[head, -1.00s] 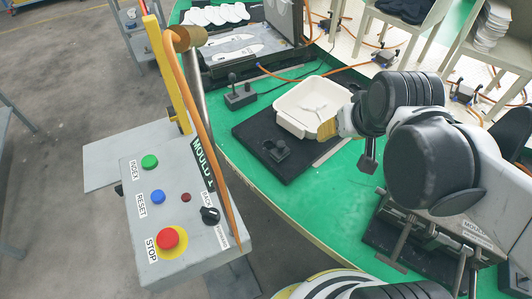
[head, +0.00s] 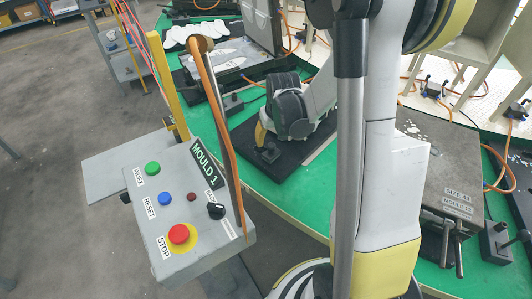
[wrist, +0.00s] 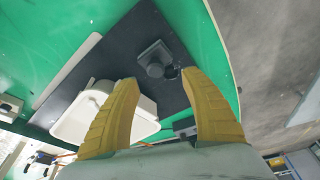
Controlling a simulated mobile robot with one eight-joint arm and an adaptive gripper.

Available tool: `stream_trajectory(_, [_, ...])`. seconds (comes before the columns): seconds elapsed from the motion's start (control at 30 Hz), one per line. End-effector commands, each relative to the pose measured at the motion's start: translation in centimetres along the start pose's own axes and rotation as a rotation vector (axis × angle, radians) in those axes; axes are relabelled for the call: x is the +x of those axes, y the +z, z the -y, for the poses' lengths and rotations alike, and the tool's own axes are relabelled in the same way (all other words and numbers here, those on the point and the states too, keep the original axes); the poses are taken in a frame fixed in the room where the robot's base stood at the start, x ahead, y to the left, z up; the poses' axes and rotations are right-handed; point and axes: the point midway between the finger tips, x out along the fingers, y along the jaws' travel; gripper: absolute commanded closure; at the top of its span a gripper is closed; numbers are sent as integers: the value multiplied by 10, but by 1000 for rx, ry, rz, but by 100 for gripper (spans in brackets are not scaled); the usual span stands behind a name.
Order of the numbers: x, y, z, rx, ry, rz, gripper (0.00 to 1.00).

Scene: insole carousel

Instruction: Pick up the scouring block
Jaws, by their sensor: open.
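No object is plainly recognisable as the scouring block. The nearest candidate is a small dark grey block-like piece (wrist: 152,56) with a rounded lump, on the black plate (wrist: 118,48); I cannot tell if it is the scouring block. It also shows in the head view (head: 268,154). My gripper (wrist: 160,77) is open, its yellow fingers apart and empty, with this piece just beyond the gap between the tips. In the head view one yellow finger of my gripper (head: 261,133) shows above the piece. A white basin (wrist: 72,125) lies partly behind the left finger.
The green table (head: 262,196) carries a mould (head: 452,180) at right and an insole plate (head: 222,58) at the back. A control box (head: 150,240) stands at front left. My arm hides much of the table's middle.

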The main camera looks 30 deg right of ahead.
Motion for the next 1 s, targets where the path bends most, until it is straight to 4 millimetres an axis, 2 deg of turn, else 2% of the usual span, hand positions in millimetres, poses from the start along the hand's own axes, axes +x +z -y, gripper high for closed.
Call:
stream_trajectory(0.03, [10, 1, 0, 0, 0, 0, 46])
stream_trajectory(0.33, [33, 3, -3, 1, 0, -1, 46])
stream_trajectory(0.57, [69, 6, -8, 0, 0, -1, 46])
stream_trajectory(0.83, [71, 5, -8, 0, 0, -1, 48])
stream_trajectory(1.0, [71, 5, -8, 0, 0, -1, 100])
